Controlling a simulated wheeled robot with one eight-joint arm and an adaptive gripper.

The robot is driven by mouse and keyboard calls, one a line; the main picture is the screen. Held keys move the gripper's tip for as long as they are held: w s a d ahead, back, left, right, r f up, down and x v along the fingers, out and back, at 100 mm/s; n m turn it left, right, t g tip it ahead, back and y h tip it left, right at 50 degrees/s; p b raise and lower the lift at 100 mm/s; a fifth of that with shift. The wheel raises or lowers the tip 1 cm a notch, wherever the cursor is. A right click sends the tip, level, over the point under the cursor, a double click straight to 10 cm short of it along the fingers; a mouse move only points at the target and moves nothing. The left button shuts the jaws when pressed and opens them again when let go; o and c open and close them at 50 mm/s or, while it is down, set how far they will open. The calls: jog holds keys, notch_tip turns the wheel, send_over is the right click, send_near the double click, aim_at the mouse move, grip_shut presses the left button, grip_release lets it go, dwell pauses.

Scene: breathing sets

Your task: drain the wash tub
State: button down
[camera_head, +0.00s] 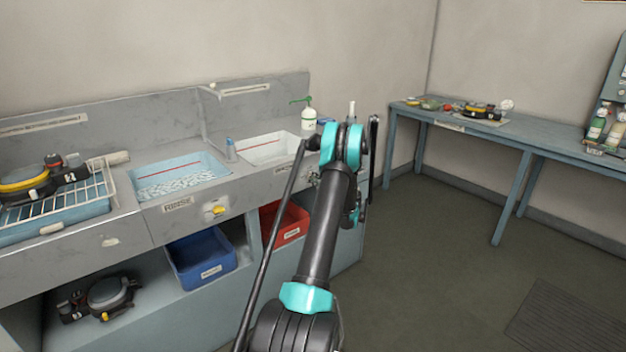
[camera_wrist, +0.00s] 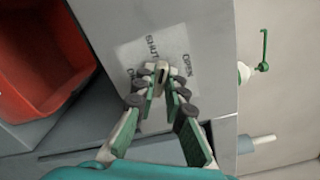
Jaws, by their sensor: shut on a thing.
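Two tubs are set in the grey counter. The left tub (camera_head: 178,178) holds water with white suds and has a yellow handle (camera_head: 215,210) on the panel below it. The right tub (camera_head: 268,149) is pale, with a red line inside. In the wrist view my gripper (camera_wrist: 162,78) is shut on a small valve handle (camera_wrist: 162,67) at a plate (camera_wrist: 160,62) marked SHUT and OPEN. Most of the handle is hidden by the fingertips.
A red bin (camera_head: 284,223) and a blue bin (camera_head: 200,257) stand on the lower shelf. A wire rack with gear (camera_head: 60,205) sits at left. A blue table (camera_head: 490,134) is at right; the floor between is clear.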

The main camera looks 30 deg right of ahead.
jog(key=shift+n, duration=0.5)
jog(key=shift+f, duration=0.1)
jog(key=c, duration=1.6)
grip_release()
jog(key=shift+s, duration=0.1)
jog(key=s, duration=0.8)
jog(key=s+d, duration=0.1)
jog(key=s, duration=0.2)
jog(key=shift+s, duration=0.4)
